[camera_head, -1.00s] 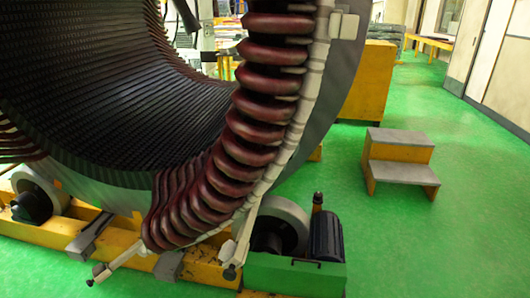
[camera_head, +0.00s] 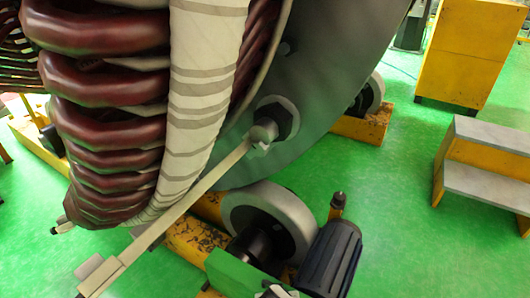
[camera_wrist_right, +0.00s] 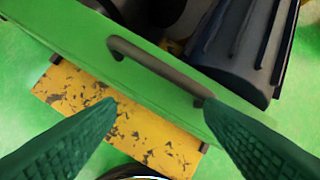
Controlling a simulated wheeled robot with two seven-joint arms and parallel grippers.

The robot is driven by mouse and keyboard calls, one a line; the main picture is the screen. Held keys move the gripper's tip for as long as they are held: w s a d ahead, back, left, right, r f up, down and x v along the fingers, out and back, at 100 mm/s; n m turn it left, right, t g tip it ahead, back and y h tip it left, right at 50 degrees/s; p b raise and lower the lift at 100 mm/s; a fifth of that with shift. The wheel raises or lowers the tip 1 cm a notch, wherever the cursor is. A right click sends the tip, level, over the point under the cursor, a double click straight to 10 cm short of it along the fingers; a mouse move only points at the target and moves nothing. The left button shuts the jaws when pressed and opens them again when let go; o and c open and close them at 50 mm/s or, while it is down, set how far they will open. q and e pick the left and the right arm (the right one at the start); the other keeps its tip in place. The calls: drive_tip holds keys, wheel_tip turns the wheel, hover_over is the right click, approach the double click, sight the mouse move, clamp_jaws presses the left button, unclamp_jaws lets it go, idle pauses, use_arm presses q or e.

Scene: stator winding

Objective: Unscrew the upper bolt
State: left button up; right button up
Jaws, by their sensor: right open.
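In the head view, a hex-shaped bolt or nut (camera_head: 280,118) sits on the grey side plate (camera_head: 335,55) of the stator. The rounded end of a pale bar (camera_head: 205,182) meets it. I cannot tell whether this is the upper bolt. A smaller dark bolt-like end (camera_head: 62,229) shows low at the left. My right gripper (camera_wrist_right: 160,105) is open, with two green ridged fingers spread apart and nothing between them. In the wrist view it is over a green block with a handle and a worn yellow plate; no bolt is clear there. My left gripper is not in view.
Dark red coils (camera_head: 110,80) and a white wrapped band (camera_head: 205,85) fill the left. A roller (camera_head: 275,218) and a dark motor (camera_head: 330,258) stand below the bolt. A curved handle (camera_wrist_right: 155,65) rises from the green block (camera_wrist_right: 60,30). Steps (camera_head: 485,150) stand right.

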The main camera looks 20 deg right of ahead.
drive_tip(key=w+a+r+m+t+h, duration=0.2)
drive_tip(key=w+r+m, duration=0.2)
drive_tip(key=w+r, duration=0.5)
drive_tip(key=m+t+h+b, duration=0.1)
drive_tip(key=m+t+h, duration=0.6)
drive_tip(key=m, duration=0.6)
approach(264, 144)
drive_tip(key=w+a+f+h, duration=0.1)
drive_tip(key=w+f, duration=0.1)
drive_tip(key=shift+g, duration=0.3)
drive_tip(key=x, duration=1.1)
drive_tip(key=shift+d, duration=0.25)
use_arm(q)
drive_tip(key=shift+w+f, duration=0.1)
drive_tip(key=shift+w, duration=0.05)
use_arm(e)
drive_tip(key=c, duration=1)
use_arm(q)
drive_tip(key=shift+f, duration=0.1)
use_arm(e)
drive_tip(key=shift+o, duration=0.2)
